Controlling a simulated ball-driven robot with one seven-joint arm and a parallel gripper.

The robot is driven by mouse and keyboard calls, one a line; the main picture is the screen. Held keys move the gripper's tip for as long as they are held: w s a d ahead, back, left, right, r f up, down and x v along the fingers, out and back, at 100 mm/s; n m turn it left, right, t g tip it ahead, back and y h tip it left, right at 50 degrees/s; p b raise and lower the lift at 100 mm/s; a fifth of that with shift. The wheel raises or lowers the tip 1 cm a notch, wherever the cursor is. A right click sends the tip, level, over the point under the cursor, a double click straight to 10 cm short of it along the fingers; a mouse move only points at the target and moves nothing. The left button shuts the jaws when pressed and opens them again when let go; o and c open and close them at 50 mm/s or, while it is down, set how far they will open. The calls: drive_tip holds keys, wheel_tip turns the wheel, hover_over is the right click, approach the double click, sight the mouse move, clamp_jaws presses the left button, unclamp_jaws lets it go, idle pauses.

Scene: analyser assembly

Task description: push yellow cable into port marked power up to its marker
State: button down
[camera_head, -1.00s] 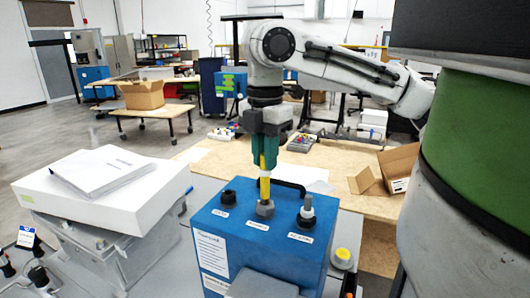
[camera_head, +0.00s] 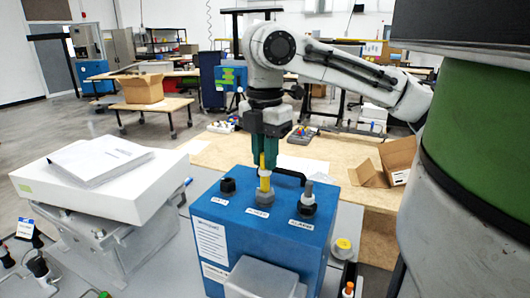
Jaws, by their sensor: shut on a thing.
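The yellow cable (camera_head: 264,182) stands upright in the middle grey port (camera_head: 264,198) on top of the blue analyser box (camera_head: 285,233). My gripper (camera_head: 264,160) points straight down above that port, its green fingers closed around the cable's upper part. A short yellow length shows between the fingertips and the port. The port labels are too blurred to read surely, and I cannot make out a marker on the cable. A black port (camera_head: 228,186) is at the left, and a port with a grey plug (camera_head: 307,198) is at the right.
A black handle (camera_head: 290,173) arches behind the port. A white box (camera_head: 130,198) with papers stands on the left. An open cardboard box (camera_head: 392,160) lies on the wooden table at the right.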

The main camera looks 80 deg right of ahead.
drive_tip(key=shift+f+b, duration=1)
drive_tip(key=shift+f, duration=0.75)
drive_tip(key=c, duration=0.9)
unclamp_jaws()
drive_tip(key=shift+r, duration=0.1)
drive_tip(key=shift+c, duration=0.2)
wheel_tip(320, 180, up, 7)
drive_tip(key=p, duration=0.7)
